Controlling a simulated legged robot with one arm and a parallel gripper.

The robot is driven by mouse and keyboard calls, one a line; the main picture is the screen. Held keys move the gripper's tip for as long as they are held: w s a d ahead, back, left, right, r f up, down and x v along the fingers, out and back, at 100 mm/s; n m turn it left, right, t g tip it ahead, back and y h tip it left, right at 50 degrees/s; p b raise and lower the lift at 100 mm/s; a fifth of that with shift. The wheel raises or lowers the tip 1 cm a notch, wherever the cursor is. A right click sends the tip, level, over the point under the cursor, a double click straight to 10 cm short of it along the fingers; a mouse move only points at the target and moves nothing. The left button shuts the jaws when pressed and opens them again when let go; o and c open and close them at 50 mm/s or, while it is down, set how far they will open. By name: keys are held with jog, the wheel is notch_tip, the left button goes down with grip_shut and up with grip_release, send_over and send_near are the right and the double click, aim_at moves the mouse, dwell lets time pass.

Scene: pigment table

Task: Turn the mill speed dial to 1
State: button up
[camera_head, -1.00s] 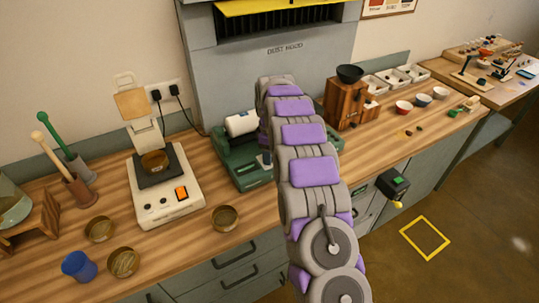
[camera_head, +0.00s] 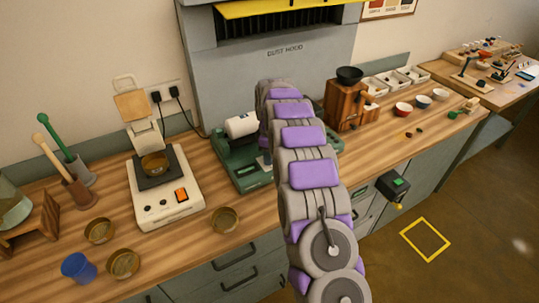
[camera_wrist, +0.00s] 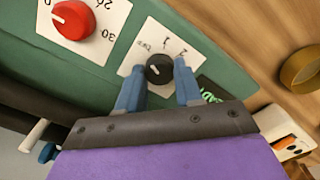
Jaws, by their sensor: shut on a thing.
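The mill (camera_head: 238,172) is a green machine with a white roller, partly hidden behind my arm in the head view. In the wrist view its green panel (camera_wrist: 205,35) shows a small black dial (camera_wrist: 158,68) on a white scale plate (camera_wrist: 150,36). The plate has small marks, among them a 1 and a 2. A short pale pointer line shows on the dial, toward the upper left; which mark it meets is hard to tell. My gripper (camera_wrist: 160,78) has its two blue fingers on either side of the black dial and is shut on it. The head view hides my fingertips.
A larger red knob (camera_wrist: 73,19) with its own numbered scale sits left of the black dial. Left of the mill stands a white balance (camera_head: 168,205), with several brass bowls near it. A wooden grinder (camera_head: 343,105) stands to the right. Drawer handles line the bench front.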

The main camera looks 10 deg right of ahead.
jog(key=shift+r+m+p, duration=0.15)
jog(key=shift+m+p, duration=0.15)
jog(key=shift+p, duration=0.1)
jog(key=shift+m+p, duration=0.5)
jog(key=shift+p, duration=0.15)
jog(key=shift+m+p, duration=2.7)
jog(key=shift+m, duration=0.9)
jog(key=o, duration=1)
